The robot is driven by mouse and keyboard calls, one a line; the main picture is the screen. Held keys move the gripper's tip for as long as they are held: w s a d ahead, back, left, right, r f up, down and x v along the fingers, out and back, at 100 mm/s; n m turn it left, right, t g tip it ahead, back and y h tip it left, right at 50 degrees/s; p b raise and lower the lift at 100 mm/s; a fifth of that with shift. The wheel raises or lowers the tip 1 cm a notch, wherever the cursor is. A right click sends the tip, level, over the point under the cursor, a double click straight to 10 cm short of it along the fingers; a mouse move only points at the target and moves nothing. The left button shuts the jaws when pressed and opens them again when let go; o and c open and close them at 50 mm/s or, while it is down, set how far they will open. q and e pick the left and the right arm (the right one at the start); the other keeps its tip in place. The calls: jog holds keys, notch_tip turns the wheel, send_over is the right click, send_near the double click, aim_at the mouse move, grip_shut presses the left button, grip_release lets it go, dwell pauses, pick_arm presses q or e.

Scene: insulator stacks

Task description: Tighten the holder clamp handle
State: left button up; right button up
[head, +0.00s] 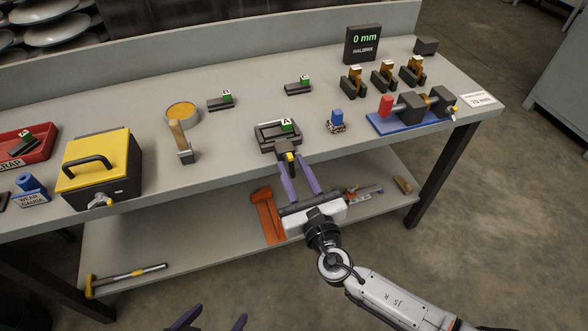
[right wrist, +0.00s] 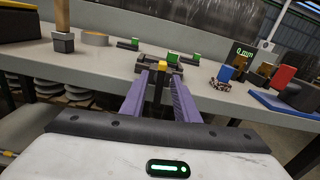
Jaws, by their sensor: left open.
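A dark holder (head: 266,143) with a green block marked A (head: 286,124) sits at the bench's front edge. Its black clamp handle with a yellow part (head: 290,157) points out toward me. My right gripper (head: 293,163) is in front of it, with purple fingers apart and the handle between their tips. In the right wrist view the handle (right wrist: 160,68) shows between the fingers, with a gap visible on both sides; contact cannot be made out. My left gripper (head: 217,314) is at the bottom edge of the head view, open and empty, away from the bench.
A yellow box (head: 98,165), a brush-like tool (head: 181,143) and a round tin (head: 183,113) stand left of the holder. A blue-topped block (head: 337,118) and a blue-based fixture (head: 408,116) are on the right. A lower shelf (head: 190,232) holds tools beneath my right gripper.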

grip_shut()
